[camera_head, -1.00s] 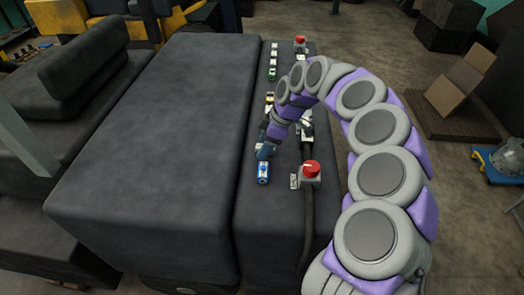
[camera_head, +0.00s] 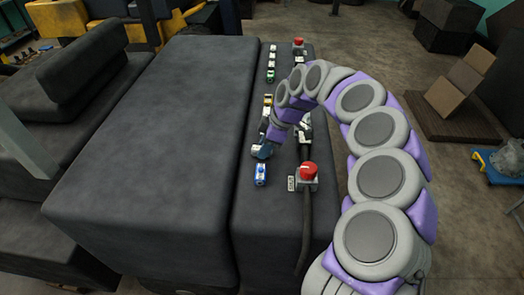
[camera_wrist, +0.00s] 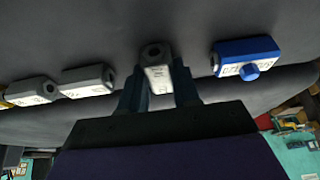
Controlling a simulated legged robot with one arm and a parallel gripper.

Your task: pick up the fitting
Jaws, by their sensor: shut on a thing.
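A small grey fitting (camera_wrist: 156,56) with a white label and a round hole in its end is in the middle of the wrist view. My gripper (camera_wrist: 158,80) is shut on it, with one dark blue finger on each side. The fitting is close to the dark surface; I cannot tell whether it touches it. In the head view my gripper (camera_head: 262,151) points down at the dark block's right strip, and the held fitting is mostly hidden there. A blue fitting (camera_wrist: 248,58) with a white label lies just right of my gripper; it also shows in the head view (camera_head: 260,175).
Two grey labelled fittings (camera_wrist: 87,80) (camera_wrist: 33,91) lie left of my gripper in the wrist view. A red-knobbed switch box (camera_head: 307,176) stands right of the blue fitting, with a cable. More small parts (camera_head: 271,75) line the strip's far end. The wide dark block (camera_head: 150,150) is bare.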

